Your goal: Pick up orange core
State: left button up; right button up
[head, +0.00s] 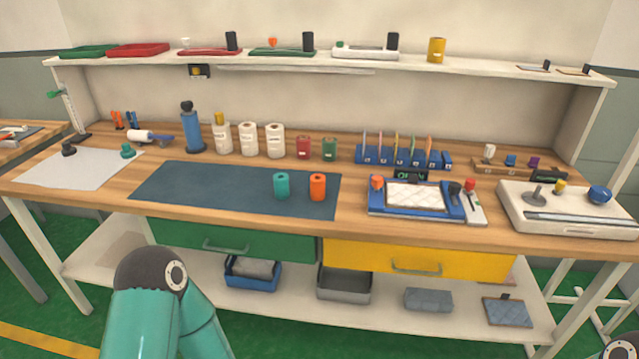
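An orange core (318,187), a short upright cylinder with a dark hole on top, stands near the right end of the dark mat (220,190) on the workbench. A teal core (281,186) of similar shape stands just left of it, with a small gap between them. A teal link of my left arm shows at the bottom, well in front of the bench. Neither of my grippers is in view. Nothing covers the orange core.
Right of the mat is a blue frame with a quilted white pad (415,196). White rolls (249,139), a red can (303,147) and a green can (329,149) stand behind. Green (235,240) and yellow (415,259) drawers lie below the front edge. The mat's left part is clear.

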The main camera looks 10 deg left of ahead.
aim_at(317, 181)
jog(key=z, duration=0.15)
jog(key=i, duration=0.85)
jog(key=u, duration=1.25)
jog(key=k, duration=0.75)
jog(key=u, duration=0.2)
jog(key=i, duration=0.8)
jog(key=z, duration=0.1)
